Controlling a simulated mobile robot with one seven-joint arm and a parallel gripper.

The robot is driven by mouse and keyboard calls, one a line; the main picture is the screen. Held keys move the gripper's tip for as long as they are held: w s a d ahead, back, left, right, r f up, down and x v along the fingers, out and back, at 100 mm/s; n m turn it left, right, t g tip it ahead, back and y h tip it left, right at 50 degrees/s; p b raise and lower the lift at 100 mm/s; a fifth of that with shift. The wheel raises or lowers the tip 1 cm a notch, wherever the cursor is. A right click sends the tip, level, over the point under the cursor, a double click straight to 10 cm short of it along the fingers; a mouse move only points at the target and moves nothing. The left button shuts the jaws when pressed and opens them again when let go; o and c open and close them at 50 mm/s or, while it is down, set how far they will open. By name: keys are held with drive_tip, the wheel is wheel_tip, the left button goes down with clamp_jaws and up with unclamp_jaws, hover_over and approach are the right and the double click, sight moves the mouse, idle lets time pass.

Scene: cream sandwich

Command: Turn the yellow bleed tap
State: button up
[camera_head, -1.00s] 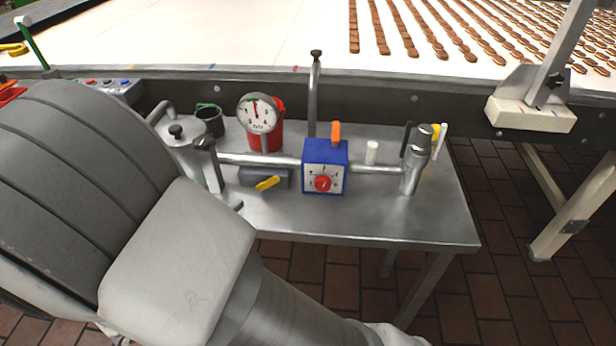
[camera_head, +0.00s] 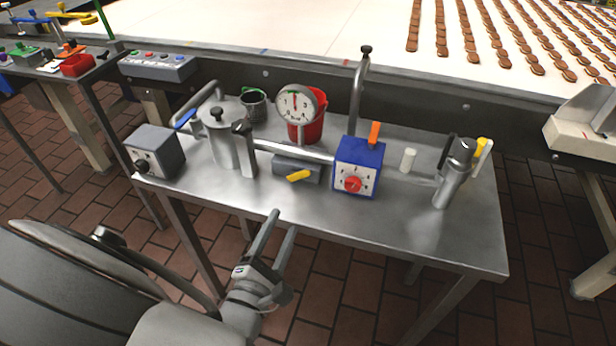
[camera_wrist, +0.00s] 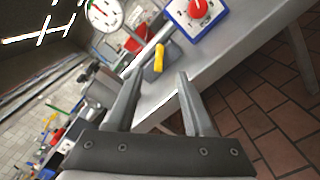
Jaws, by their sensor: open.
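A yellow lever tap (camera_head: 299,176) sits on the front of a low grey block (camera_head: 297,165) on the steel table, under the round gauge. Its lever slants, with the right end higher. It also shows in the wrist view (camera_wrist: 159,57), beyond the fingertips. A second yellow part (camera_head: 482,150) stands upright behind the chrome valve at the table's right end. My gripper (camera_head: 283,222) is open and empty, in front of the table's front edge, below and left of the lever. In the wrist view my gripper (camera_wrist: 159,76) has its fingers apart, pointing toward the grey block.
A blue box (camera_head: 358,165) with a red knob stands right of the lever. The gauge (camera_head: 297,104) and a red bucket (camera_head: 316,122) are behind it. A steel pot (camera_head: 224,140) and grey box (camera_head: 156,151) stand left. The table (camera_head: 410,229) is bare along the front.

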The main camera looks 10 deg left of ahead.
sight(307, 174)
drive_tip(key=w, duration=0.4)
drive_tip(key=w+b, duration=0.1)
drive_tip(key=w, duration=0.4)
drive_tip(key=w+d, duration=0.1)
drive_tip(key=w, duration=0.4)
drive_tip(key=shift+w+d+b, duration=0.1)
drive_tip(key=shift+w+b, duration=0.05)
drive_tip(key=shift+b, duration=0.2)
clamp_jaws()
